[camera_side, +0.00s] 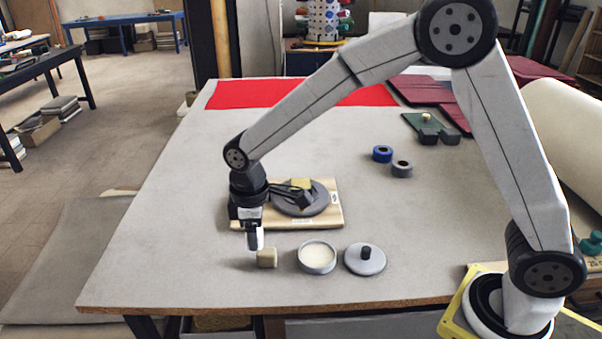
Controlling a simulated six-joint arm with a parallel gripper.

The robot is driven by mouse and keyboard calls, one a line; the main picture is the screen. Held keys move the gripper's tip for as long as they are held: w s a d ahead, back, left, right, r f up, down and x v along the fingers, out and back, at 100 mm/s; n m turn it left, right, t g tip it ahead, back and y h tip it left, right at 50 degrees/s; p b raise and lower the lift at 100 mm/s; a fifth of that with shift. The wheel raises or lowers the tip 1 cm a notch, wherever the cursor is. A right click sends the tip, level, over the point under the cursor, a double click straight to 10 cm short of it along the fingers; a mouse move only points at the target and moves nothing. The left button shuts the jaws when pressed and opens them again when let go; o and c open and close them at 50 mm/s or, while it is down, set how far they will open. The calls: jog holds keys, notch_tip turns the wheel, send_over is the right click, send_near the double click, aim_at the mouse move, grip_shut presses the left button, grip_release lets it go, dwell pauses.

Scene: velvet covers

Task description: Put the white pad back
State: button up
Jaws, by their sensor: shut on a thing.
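My gripper (254,243) points down over the near left part of the table, in front of a pale board. It is shut on a small white piece (260,238), which looks like the white pad; the fingers partly hide it. A small beige block (267,259) shows just below and to the right of the fingertips. I cannot tell whether the pad touches it. A round grey tin (317,271) with cream contents stands open to the right. Its grey lid (373,266) with a black knob lies beside it.
The pale board (333,210) carries a dark round plate with a yellowish block and dark pieces. A blue ring (382,153) and a grey ring (402,169) lie farther right. Red cloth (245,94) covers the back. The table's left side is clear.

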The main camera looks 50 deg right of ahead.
send_over(238, 265)
jog(key=shift+s+f, duration=0.15)
jog(key=shift+f, duration=1.3)
jog(key=shift+s+f, duration=0.1)
jog(key=shift+f, duration=1.3)
jog(key=shift+w+f, duration=0.25)
jog(key=shift+f, duration=1.55)
jog(key=shift+f, duration=0.1)
jog(key=o, duration=1.1)
notch_tip(238, 265, up, 12)
